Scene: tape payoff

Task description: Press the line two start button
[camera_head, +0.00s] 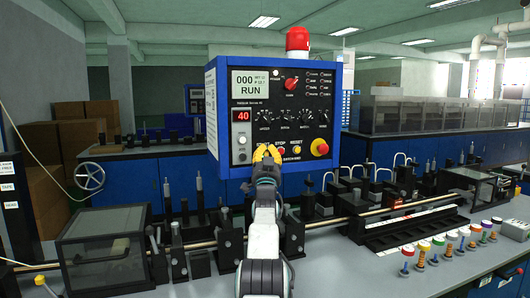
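The control panel (268,128) is a dark blue box with a blue frame, straight ahead. Its screen (248,83) reads 000 and RUN. A row of buttons runs along its lower part, under small labels for stop and reset. My gripper (266,153), with yellow fingertips, is in front of the left end of this row. It covers the place left of the red stop button (281,151), so the start button is hidden. I cannot tell whether the fingertips touch the panel, or whether they are open or shut. I cannot read a line number on the panel.
A yellow reset button (296,150) and a red emergency stop (319,147) are right of my gripper. A red beacon (297,40) tops the panel. Below is a bench with a glass-lidded box (102,240), a long rod and several coloured spools (438,242). Another blue panel (195,100) stands behind.

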